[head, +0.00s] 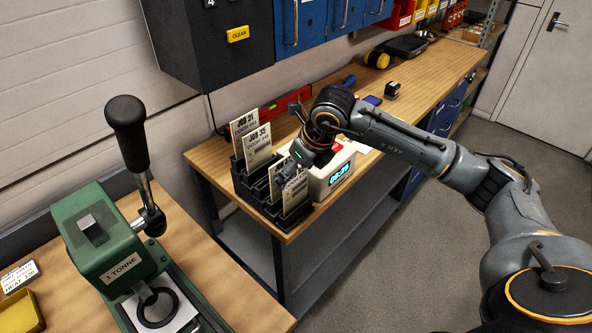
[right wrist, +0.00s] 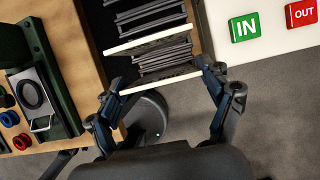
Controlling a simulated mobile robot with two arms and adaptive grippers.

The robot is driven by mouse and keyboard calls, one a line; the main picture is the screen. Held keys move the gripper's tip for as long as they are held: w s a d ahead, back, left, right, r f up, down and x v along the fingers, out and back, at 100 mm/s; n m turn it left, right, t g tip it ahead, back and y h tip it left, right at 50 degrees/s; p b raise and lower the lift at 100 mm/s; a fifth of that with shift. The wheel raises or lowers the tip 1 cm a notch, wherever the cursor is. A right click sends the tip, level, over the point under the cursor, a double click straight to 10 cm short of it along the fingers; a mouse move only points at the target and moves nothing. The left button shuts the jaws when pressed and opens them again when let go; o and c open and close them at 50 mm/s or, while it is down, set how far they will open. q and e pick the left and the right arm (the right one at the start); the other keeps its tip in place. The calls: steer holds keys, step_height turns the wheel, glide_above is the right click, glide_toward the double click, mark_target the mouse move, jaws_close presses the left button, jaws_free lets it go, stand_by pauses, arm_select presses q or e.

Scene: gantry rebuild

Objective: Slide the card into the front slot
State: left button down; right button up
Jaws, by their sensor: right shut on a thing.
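A black slotted card rack (head: 262,188) stands at the near end of the long wooden bench. Two cards, marked JOB 21 (head: 243,126) and JOB 35 (head: 258,146), stand upright in its rear slots. My right gripper (head: 285,171) is shut on a pale card (head: 295,191) at the front of the rack. In the right wrist view, the fingers grip this card (right wrist: 160,82) by its two side edges, and it lies across the rack's front end. I cannot tell how deep its lower edge sits in the front slot. My left gripper is not in view.
A white time clock (head: 333,172) stands close right of the rack; its green IN button (right wrist: 244,27) and red OUT button (right wrist: 303,13) show in the right wrist view. A green press (head: 110,250) with a tall lever stands on the nearer bench at left.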

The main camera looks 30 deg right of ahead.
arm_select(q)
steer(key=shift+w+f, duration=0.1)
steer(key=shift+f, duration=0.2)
arm_select(e)
steer(key=shift+f, duration=0.3)
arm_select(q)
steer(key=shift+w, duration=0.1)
arm_select(e)
steer(key=o, duration=1)
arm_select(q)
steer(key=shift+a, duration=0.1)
arm_select(e)
steer(key=shift+r, duration=0.1)
steer(key=v, duration=1.2)
steer(key=shift+d, duration=0.1)
steer(key=shift+w, duration=0.1)
